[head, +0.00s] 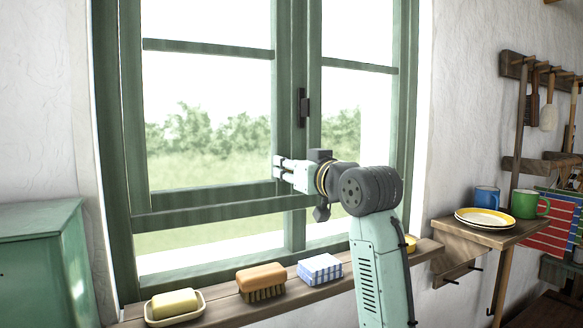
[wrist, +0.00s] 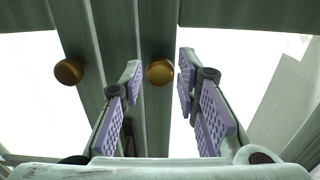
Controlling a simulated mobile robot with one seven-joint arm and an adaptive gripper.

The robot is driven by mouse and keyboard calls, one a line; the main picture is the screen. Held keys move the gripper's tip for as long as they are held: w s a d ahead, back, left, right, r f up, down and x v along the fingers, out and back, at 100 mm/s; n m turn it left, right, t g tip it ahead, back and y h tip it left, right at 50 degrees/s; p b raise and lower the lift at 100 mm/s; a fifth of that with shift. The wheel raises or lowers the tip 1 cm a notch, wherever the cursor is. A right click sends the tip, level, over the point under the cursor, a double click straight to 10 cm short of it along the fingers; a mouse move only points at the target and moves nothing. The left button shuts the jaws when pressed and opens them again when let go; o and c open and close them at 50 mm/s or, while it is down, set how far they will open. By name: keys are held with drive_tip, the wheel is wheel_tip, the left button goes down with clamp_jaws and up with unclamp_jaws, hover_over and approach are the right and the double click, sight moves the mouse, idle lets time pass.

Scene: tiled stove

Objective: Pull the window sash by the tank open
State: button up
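The green-framed window has a left sash (head: 205,200) beside a green box-like tank (head: 40,255) at the far left. In the head view my gripper (head: 279,168) reaches the sash's right stile, near its lower corner. In the wrist view my gripper (wrist: 159,74) is open, with one finger on each side of a round brass knob (wrist: 160,72). I see gaps between the knob and both fingers. A second brass knob (wrist: 68,71) is left of the left finger. Both knobs are hidden in the head view. I cannot tell whether the sash is slightly ajar.
A dark latch (head: 303,107) is on the middle post above my gripper. The wooden sill (head: 220,308) below holds a soap dish (head: 150,318), a brush (head: 261,280) and a blue-white block (head: 320,268). A shelf (head: 455,233) with plates and mugs is at right.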

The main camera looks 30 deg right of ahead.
clamp_jaws()
idle(0.5)
